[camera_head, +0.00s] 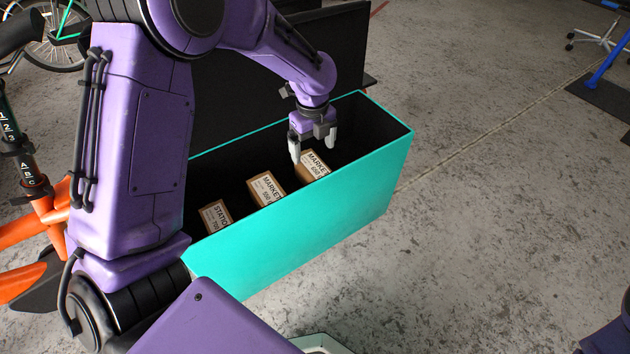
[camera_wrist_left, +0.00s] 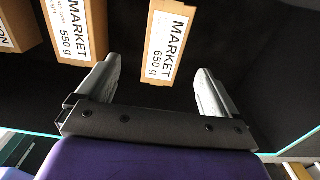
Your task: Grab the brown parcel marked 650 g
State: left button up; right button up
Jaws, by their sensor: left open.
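The brown parcel marked MARKET 650 g (camera_head: 313,166) stands in the teal cargo box, the farthest right of three parcels. In the left wrist view the same parcel (camera_wrist_left: 168,45) shows its white label between and beyond my fingertips. My left gripper (camera_head: 313,152) is over the box, pointing down, its fingers apart and empty. In the left wrist view the left gripper (camera_wrist_left: 158,85) has one finger on each side of the parcel's near end, with gaps on both sides. I cannot tell how far above the parcel the fingertips are. My right gripper is not in view.
A parcel marked 550 g (camera_head: 265,189) and a STATION parcel (camera_head: 216,215) stand to the left in the same box. The teal box (camera_head: 330,200) has a raised rim around them. The box's dark floor right of the 650 g parcel is free.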

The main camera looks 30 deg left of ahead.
aim_at(315, 166)
pick_arm(q)
jog(key=f+b, duration=0.1)
jog(key=f, duration=0.2)
jog(key=f+b, duration=0.1)
jog(key=f, duration=0.3)
jog(key=f+b, duration=0.2)
jog(key=f, duration=0.1)
jog(key=shift+w+f, duration=0.25)
jog(key=shift+w, duration=0.05)
jog(key=shift+r, duration=0.1)
jog(key=c, duration=1.6)
jog(key=shift+r, duration=0.15)
